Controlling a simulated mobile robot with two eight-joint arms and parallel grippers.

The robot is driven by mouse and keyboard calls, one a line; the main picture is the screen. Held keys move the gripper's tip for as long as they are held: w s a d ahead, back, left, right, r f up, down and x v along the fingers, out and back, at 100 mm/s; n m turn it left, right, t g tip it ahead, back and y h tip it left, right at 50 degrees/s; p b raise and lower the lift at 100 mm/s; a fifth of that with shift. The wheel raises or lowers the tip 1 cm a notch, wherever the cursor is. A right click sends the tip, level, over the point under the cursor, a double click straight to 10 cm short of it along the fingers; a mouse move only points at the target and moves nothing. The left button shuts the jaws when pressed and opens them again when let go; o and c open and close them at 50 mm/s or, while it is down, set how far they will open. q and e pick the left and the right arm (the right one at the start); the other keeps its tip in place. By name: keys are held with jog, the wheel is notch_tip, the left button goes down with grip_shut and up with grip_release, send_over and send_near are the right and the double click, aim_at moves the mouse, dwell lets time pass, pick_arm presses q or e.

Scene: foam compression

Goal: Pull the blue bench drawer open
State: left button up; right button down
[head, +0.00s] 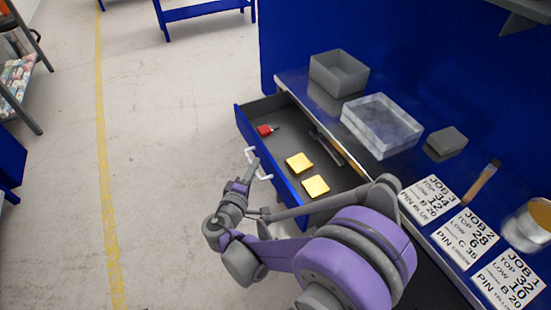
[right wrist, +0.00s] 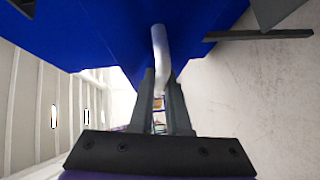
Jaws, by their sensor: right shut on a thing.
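The blue bench drawer (head: 262,150) stands pulled out from the bench, with its grey inside in view. Its white handle (head: 262,177) is on the blue front panel. My right gripper (head: 252,172) is at the handle. In the right wrist view the handle (right wrist: 160,65) runs down between the two dark fingers of my right gripper (right wrist: 160,88), which are shut on it. The blue drawer front (right wrist: 110,35) fills the top of that view. Inside the drawer lie two yellow pads (head: 299,163), a small red item (head: 265,130) and a dark tool (head: 326,147). My left gripper is not in view.
On the bench top (head: 296,82) stand a grey box (head: 338,73), a clear tray (head: 382,125), a grey block (head: 446,142), a brush (head: 482,183), several job cards (head: 430,198) and a round container (head: 530,225). The floor (head: 170,130) left of the drawer is clear.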

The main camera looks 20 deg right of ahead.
jog(key=shift+s+a, duration=0.15)
jog(key=shift+a, duration=1.3)
jog(key=shift+s+a, duration=0.1)
jog(key=shift+a, duration=1.35)
jog(key=c, duration=0.9)
grip_release()
jog(key=p+v, duration=0.1)
jog(key=v, duration=0.9)
jog(key=shift+s+a+r, duration=0.1)
jog(key=shift+s+a, duration=0.15)
jog(key=shift+s, duration=0.05)
